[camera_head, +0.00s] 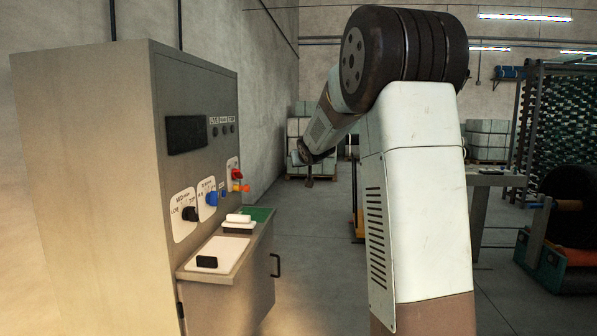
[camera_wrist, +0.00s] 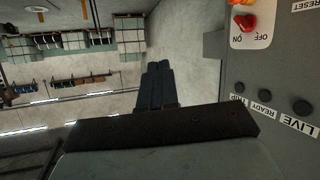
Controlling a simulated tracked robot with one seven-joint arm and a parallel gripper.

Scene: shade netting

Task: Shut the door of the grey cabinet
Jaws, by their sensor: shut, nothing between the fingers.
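The grey cabinet (camera_head: 95,190) stands at the left in the head view, with a control panel on its front. Below its small shelf is a grey panel (camera_head: 230,305) with a dark handle (camera_head: 276,265) near its right edge. I cannot tell how far the door is open. My gripper (camera_wrist: 158,75) is shut and empty in the wrist view, its dark fingers together. The cabinet's control panel (camera_wrist: 275,70) is at the right of that view, apart from the fingers. In the head view my arm's end is beyond the cabinet and small.
The shelf (camera_head: 195,277) juts from the cabinet front. A red knob (camera_head: 236,174) and a blue knob (camera_head: 211,198) stick out above it. Machinery (camera_head: 565,230) stands at the right. Stacked pale blocks (camera_head: 300,130) are at the back. Some floor beside the cabinet is clear.

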